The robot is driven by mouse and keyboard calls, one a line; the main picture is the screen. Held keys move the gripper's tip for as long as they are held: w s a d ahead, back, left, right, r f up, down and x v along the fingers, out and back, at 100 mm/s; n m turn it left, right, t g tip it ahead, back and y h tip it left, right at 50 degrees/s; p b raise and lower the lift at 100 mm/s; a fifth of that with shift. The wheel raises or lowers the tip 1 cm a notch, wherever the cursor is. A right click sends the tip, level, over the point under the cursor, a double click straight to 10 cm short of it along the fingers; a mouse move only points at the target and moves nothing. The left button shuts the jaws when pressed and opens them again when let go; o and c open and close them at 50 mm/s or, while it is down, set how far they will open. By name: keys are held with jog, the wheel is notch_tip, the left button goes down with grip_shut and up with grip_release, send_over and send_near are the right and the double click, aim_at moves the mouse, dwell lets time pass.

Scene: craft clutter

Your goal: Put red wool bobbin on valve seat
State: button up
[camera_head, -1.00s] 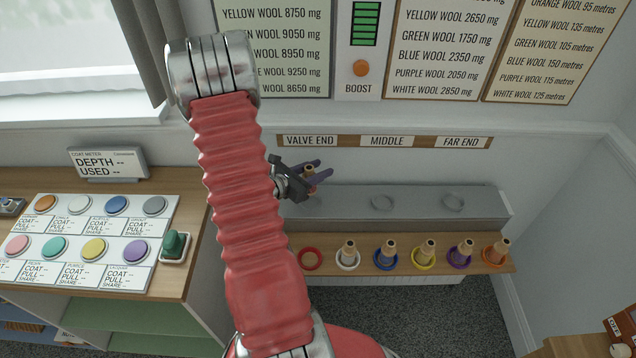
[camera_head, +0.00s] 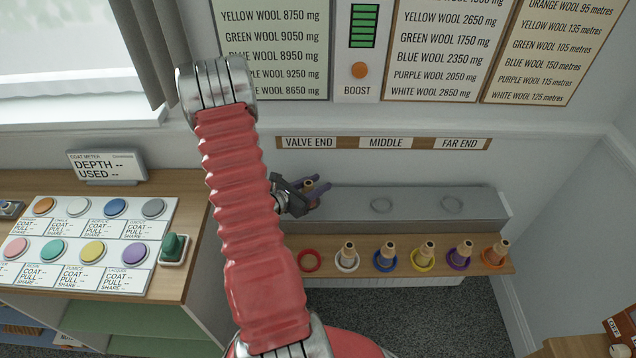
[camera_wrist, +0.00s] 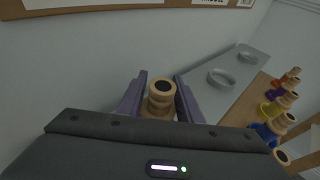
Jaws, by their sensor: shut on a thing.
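My gripper (camera_head: 311,186) is shut on a wooden bobbin (camera_wrist: 160,98), which stands roughly upright between the purple fingers. Its wool is hidden by the fingers, but the red ring (camera_head: 309,261) on the wooden shelf is empty, so this appears to be the red wool bobbin. The gripper is at the left end of the grey ledge (camera_head: 345,234), below the VALVE END label (camera_head: 309,142). The valve seat is hidden beneath the gripper and bobbin. I cannot tell whether the bobbin touches it.
The middle seat (camera_head: 382,205) and far seat (camera_head: 453,203) on the ledge are empty. Several other bobbins stand in coloured rings on the wooden shelf (camera_head: 400,273) in front. The wall is close behind the ledge. A button counter (camera_head: 185,215) stands at left.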

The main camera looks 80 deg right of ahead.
jog(key=shift+f, duration=0.15)
jog(key=o, duration=1)
jog(key=shift+o, duration=0.2)
jog(key=v, duration=1.2)
dwell(0.4)
